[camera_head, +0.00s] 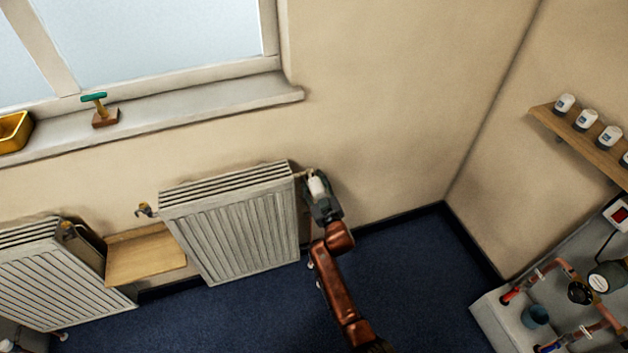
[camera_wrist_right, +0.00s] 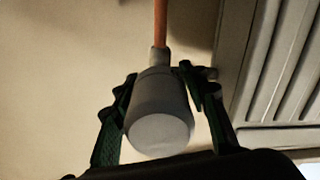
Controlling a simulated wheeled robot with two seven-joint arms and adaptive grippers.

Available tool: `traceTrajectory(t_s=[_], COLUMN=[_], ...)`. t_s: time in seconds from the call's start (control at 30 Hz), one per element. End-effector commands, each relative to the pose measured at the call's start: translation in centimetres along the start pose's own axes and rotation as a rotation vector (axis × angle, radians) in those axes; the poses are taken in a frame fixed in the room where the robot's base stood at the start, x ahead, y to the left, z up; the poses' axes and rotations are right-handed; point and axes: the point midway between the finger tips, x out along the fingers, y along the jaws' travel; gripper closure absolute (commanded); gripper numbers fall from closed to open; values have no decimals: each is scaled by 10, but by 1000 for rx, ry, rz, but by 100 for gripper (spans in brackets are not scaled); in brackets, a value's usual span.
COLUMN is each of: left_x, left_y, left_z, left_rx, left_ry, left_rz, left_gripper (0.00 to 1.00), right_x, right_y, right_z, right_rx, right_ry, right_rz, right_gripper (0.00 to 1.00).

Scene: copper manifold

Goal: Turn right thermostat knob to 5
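The right thermostat knob (camera_head: 316,186) is a white, rounded cylinder at the upper right end of the right radiator (camera_head: 245,235). In the right wrist view the knob (camera_wrist_right: 160,115) sits below a copper pipe, its blunt end facing the camera. My right gripper (camera_head: 320,192) is at the knob. Its two dark green fingers (camera_wrist_right: 158,85) lie along both sides of the knob and appear to touch it. I cannot read any number or mark on the knob. My left gripper is out of view.
The radiator's fins (camera_wrist_right: 280,70) stand close beside the right fingers. A wooden shelf (camera_head: 145,258) and another radiator (camera_head: 55,275) are to the left. A windowsill (camera_head: 200,108) runs above. A wall shelf (camera_head: 555,120) holds several white knobs above piping at right. Blue floor is clear in between.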

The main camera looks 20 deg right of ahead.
Motion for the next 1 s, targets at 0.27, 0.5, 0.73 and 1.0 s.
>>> traceTrajectory(t_s=[0.27, 0.5, 0.73, 1.0], left_x=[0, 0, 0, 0], left_y=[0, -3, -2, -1], left_z=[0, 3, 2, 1], left_rx=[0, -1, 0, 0], left_ry=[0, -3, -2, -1], left_rz=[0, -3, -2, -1], left_gripper=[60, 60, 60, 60], right_x=[0, -2, -31, -87], right_y=[0, 1, 1, 1], right_z=[-2, -2, 0, 0], right_rx=[2, 3, 2, 3], right_ry=[2, 3, 2, 0], right_rz=[1, 1, 1, 1], right_gripper=[45, 45, 45, 45])
